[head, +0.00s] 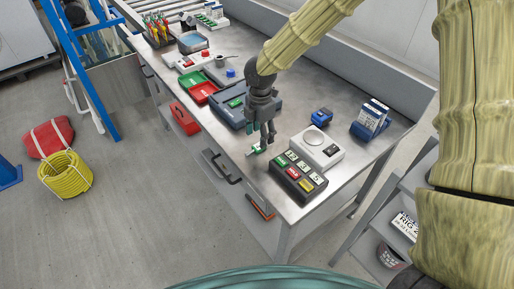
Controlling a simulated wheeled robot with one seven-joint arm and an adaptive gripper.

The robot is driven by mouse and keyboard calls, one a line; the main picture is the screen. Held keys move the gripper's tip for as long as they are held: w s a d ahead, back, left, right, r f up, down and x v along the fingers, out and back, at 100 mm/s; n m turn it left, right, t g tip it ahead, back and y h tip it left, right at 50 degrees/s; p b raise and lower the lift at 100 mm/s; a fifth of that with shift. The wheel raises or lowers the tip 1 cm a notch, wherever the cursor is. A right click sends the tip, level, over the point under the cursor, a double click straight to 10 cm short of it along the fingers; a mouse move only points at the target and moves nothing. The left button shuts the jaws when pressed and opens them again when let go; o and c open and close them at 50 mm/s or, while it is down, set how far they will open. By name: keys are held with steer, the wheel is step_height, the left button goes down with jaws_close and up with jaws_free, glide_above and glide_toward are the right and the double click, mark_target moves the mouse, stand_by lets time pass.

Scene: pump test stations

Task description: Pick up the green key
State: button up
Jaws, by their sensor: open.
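A small green item (257,149), which looks like the green key, is near the front edge of the metal bench (345,95), just left of the black box. My gripper (266,141) is open and points down right over it, its fingertips close to the item. I cannot tell whether they touch it, and the fingers hide part of it. The black box (292,187) to the right has labelled slots with green, red and yellow pieces in its top.
A white scale-like device (328,148), a small blue item (320,116) and blue-white boxes (370,120) stand to the right. A blue-grey case (228,107) and red and green trays (203,92) lie to the left.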

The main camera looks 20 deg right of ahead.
mark_target(259, 148)
steer(key=shift+s+a+f+p, duration=0.15)
steer(key=shift+f+p, duration=0.3)
steer(key=shift+f, duration=2)
steer(key=c, duration=1)
